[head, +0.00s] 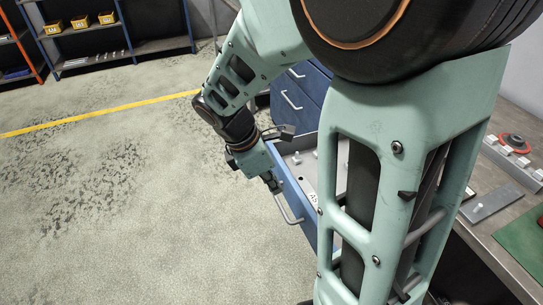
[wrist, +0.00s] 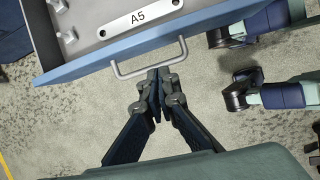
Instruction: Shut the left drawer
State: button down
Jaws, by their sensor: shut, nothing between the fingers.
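A blue-fronted drawer (head: 292,197) stands pulled out of a blue cabinet, partly hidden behind my arm. In the head view my gripper (head: 272,186) is beside the drawer front.
Another blue drawer (head: 290,101) with a handle appears closed farther back in the cabinet. A workbench (head: 500,222) with parts and a green mat (head: 525,240) is on the right. Shelving with yellow bins (head: 80,22) is far back. The floor on the left is clear.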

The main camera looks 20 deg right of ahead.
notch_tip(320, 180, down, 2)
jog(key=n, duration=0.1)
jog(key=b, duration=0.4)
send_over(297, 217)
jog(key=a, duration=0.2)
notch_tip(297, 217, down, 9)
jog(key=shift+a, duration=0.2)
jog(key=shift+s+d+r, duration=0.1)
jog(key=shift+d, duration=0.05)
jog(key=d+p, duration=0.4)
jog(key=d, duration=0.6)
jog(key=d+p, duration=0.4)
jog(key=d, duration=0.6)
jog(key=w+d+p, duration=0.1)
jog(key=d+p, duration=0.3)
jog(key=d, duration=0.6)
jog(key=shift+d+p, duration=0.35)
jog(key=shift+d, duration=0.35)
